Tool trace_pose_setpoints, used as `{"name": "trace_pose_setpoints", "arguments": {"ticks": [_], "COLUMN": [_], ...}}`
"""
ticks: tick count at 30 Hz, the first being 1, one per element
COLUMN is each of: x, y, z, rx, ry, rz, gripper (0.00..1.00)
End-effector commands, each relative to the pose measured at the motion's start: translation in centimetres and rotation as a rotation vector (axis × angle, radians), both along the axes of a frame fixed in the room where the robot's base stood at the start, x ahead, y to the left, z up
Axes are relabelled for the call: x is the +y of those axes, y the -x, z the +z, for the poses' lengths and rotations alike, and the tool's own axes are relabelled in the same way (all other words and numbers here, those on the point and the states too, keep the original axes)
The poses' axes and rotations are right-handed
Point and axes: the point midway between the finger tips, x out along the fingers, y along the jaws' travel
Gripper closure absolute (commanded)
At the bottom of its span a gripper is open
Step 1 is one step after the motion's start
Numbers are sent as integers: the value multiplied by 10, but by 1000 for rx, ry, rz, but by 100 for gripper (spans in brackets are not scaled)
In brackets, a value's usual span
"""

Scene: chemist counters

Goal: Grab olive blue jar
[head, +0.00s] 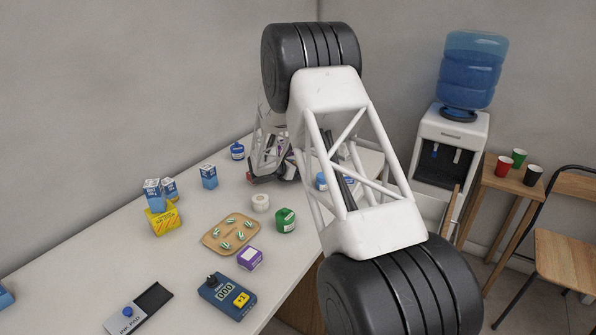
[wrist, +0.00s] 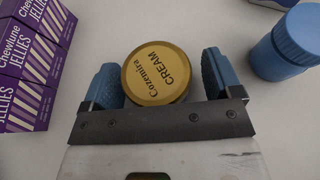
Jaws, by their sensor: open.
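My gripper (wrist: 160,78) is open, with one blue fingertip on each side of the lid. The left finger is very close to the lid; a gap shows at the right finger. I cannot tell whether either touches. In the head view, my arm hides this jar.
Purple Chewlune Jellies boxes (wrist: 28,60) stand close left of my gripper. A blue jar (wrist: 287,45) stands to the right. In the head view, another blue jar (head: 237,151), a green jar (head: 286,221) and a wooden tray (head: 213,238) share the white counter.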

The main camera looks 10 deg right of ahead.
Motion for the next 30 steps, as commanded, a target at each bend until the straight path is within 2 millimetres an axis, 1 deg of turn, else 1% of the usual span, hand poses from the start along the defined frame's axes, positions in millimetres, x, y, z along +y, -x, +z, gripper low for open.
{"name": "trace_pose_setpoints", "arguments": {"ticks": [9,11,18,20,30], "x": [0,0,0,0,0], "y": [0,0,0,0,0], "z": [0,0,0,0,2], "rx": [0,0,0,0,-1], "ry": [0,0,0,0,0], "rz": [0,0,0,0,0], "gripper": [16,25,62,69,70]}}
